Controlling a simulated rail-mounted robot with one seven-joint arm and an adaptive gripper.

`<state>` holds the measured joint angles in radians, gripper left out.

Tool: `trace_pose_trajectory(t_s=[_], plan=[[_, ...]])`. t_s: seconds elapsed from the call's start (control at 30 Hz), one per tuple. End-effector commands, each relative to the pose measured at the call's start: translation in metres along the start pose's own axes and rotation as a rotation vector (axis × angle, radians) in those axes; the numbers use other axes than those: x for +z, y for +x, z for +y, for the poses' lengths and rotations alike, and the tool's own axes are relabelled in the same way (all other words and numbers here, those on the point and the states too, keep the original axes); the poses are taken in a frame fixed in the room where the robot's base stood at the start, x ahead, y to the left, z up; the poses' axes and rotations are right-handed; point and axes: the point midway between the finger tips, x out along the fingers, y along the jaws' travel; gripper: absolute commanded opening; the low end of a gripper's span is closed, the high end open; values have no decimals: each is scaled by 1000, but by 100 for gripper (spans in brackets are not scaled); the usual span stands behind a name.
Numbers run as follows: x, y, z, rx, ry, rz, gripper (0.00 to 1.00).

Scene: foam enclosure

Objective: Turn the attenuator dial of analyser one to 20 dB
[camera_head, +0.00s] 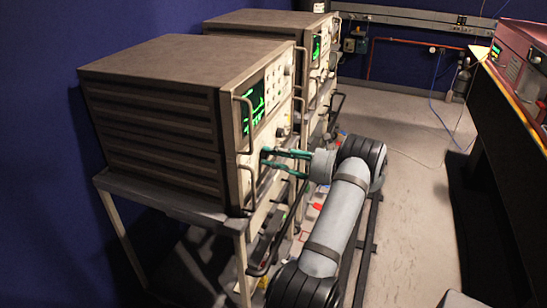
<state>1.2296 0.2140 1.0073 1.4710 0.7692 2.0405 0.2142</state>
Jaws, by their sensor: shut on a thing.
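The nearer analyser (155,95), a grey-brown box with a pale front panel and a green-lit screen, stands on a metal cart at left. A second similar analyser (262,22) stands behind it. I cannot read which one is analyser one. My gripper (266,158) has thin teal fingers reaching left to the lower front panel of the nearer analyser. It is shut on a small dial there. The dial is hidden at the fingertips, and its markings and setting cannot be read.
Dark handles (245,128) stick out from the front panel close to my fingers. The cart (165,200) has a lower shelf with cables and red items. A bench with a red instrument (525,50) stands at right. The floor (415,130) between is mostly clear, with thin cables.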

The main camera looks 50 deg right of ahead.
Motion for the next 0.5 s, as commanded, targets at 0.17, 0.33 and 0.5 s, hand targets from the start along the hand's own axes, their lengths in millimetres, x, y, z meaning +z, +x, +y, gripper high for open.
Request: trace_pose_trajectory(t_s=[0.17,0.33,0.5], plan=[[3,0,-1,-3,0,-7,31],[3,0,0,-2,0,-5,41],[2,0,0,-1,1,-3,45]])
